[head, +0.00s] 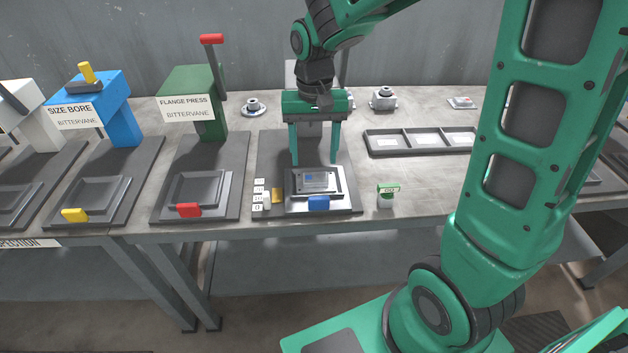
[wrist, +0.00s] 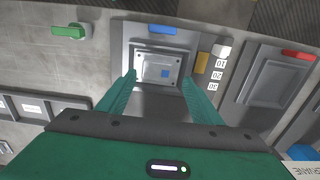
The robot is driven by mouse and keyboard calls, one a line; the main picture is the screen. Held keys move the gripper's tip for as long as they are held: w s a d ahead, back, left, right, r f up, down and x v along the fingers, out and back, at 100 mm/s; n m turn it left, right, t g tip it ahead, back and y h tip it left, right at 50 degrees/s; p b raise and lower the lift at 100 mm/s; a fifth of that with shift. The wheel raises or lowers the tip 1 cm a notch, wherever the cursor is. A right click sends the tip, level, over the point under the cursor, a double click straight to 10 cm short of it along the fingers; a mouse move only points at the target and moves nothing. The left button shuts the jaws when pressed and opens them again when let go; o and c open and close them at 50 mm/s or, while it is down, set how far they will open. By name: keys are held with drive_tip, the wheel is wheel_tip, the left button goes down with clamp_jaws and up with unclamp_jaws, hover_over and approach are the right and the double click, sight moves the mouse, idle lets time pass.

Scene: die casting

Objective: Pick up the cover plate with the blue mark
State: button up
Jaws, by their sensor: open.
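My gripper (head: 315,162) points down above the plate, open and empty, with one finger to each side. It also shows in the wrist view (wrist: 158,78). I cannot tell whether the fingertips touch the fixture.
A blue tab (head: 319,203) is at the fixture's front edge, with a yellow block (head: 278,195) and white number tiles (head: 258,196) on its left. The green flange press (head: 192,95) stands left. A three-part tray (head: 420,150) lies behind right.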

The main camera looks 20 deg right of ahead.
sight(316, 181)
drive_tip(key=shift+s+d+f, duration=0.1)
drive_tip(key=shift+d+f, duration=0.05)
drive_tip(key=shift+f, duration=1.7)
drive_tip(key=shift+d+f, duration=0.1)
drive_tip(key=shift+f, duration=1.75)
drive_tip(key=c, duration=1.1)
